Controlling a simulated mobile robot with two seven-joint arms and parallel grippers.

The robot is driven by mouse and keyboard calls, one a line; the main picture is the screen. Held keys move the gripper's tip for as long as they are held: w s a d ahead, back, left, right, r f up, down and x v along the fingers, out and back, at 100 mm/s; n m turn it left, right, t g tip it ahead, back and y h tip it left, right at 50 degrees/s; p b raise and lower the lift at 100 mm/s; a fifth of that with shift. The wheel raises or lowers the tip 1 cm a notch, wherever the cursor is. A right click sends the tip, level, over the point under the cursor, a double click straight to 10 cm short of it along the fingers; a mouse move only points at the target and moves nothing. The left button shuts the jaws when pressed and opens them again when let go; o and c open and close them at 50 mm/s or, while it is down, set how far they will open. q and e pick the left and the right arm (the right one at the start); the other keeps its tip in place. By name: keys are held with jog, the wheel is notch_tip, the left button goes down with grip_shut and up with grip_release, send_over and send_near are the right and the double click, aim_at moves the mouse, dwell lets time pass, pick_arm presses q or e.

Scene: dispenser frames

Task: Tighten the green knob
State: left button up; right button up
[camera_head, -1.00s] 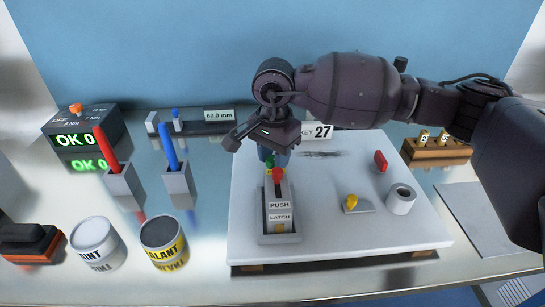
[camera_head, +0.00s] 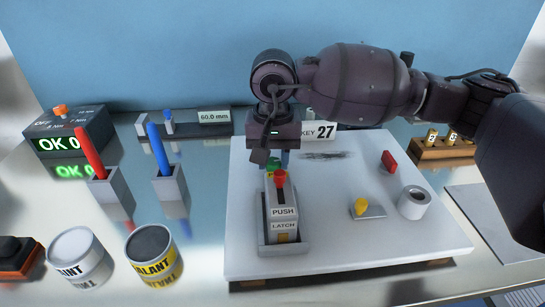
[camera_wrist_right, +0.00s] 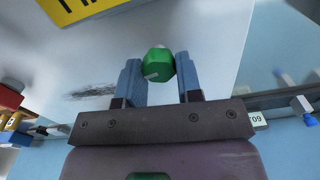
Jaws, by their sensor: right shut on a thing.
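The green knob (camera_head: 272,165) is at the back left of the white board (camera_head: 330,245), mostly hidden by my right gripper in the head view. In the right wrist view the green knob (camera_wrist_right: 158,65) is faceted and sits between the two blue fingers. My right gripper (camera_wrist_right: 157,78) is shut on it. In the head view my right gripper (camera_head: 279,160) points down over the knob, behind the red-topped PUSH/LATCH block. My left gripper is not in view.
The PUSH/LATCH block (camera_head: 283,211) stands just in front of the knob. A yellow knob (camera_head: 360,206), a white ring (camera_head: 414,202) and a red piece (camera_head: 388,161) are on the board's right. Cans (camera_head: 152,255) and pen holders (camera_head: 169,184) stand left.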

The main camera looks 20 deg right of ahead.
aim_at(273, 160)
jog(key=shift+r, duration=0.1)
dwell(0.3)
jog(key=o, duration=0.9)
jog(key=shift+o, duration=0.2)
notch_tip(273, 160, up, 11)
jog(key=p, duration=0.1)
